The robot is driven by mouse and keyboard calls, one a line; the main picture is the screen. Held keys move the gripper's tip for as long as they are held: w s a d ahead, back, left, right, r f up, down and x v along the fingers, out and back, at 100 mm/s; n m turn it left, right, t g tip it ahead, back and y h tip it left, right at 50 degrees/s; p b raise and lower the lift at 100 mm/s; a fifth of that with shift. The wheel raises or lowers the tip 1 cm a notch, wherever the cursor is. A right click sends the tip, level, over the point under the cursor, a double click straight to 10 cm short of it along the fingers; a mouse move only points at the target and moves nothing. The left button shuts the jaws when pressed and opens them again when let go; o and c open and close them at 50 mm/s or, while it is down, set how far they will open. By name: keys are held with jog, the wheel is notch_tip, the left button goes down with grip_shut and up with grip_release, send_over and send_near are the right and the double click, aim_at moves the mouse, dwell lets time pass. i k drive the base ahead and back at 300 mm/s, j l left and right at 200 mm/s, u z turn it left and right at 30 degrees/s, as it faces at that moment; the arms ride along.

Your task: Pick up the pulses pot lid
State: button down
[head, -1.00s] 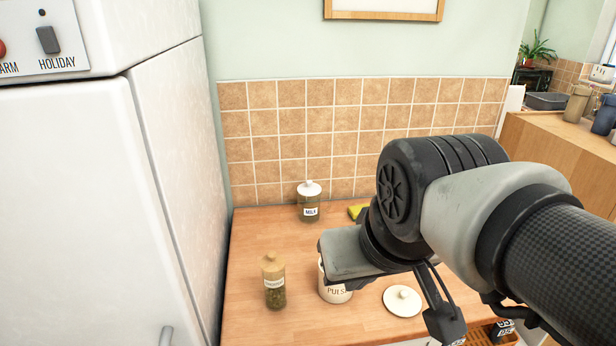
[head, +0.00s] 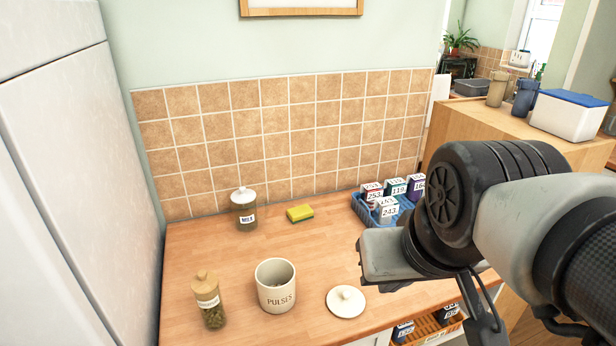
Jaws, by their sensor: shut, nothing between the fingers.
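The pulses pot lid (head: 346,302), a cream disc with a round knob, lies knob up on the wooden worktop. The pulses pot (head: 276,288), a cream jar lettered PULSES, stands open just left of it. My gripper (head: 485,325) shows only in part at the lower right, beneath my dark and grey wrist. It is shut and empty, to the right of the lid and apart from it. Its fingertips are not clearly visible.
A corked jar (head: 209,302) stands left of the pot. A white-lidded jar (head: 244,210) and a yellow-green sponge (head: 300,213) are behind. A blue basket (head: 366,212) of numbered boxes is at the back right. An orange crate (head: 430,326) sits below the worktop edge.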

aim_at(344, 302)
jog(key=l+u, duration=0.2)
jog(key=u, duration=0.15)
jog(key=i+l+u, duration=0.1)
jog(key=l+u, duration=0.35)
jog(key=u, duration=0.25)
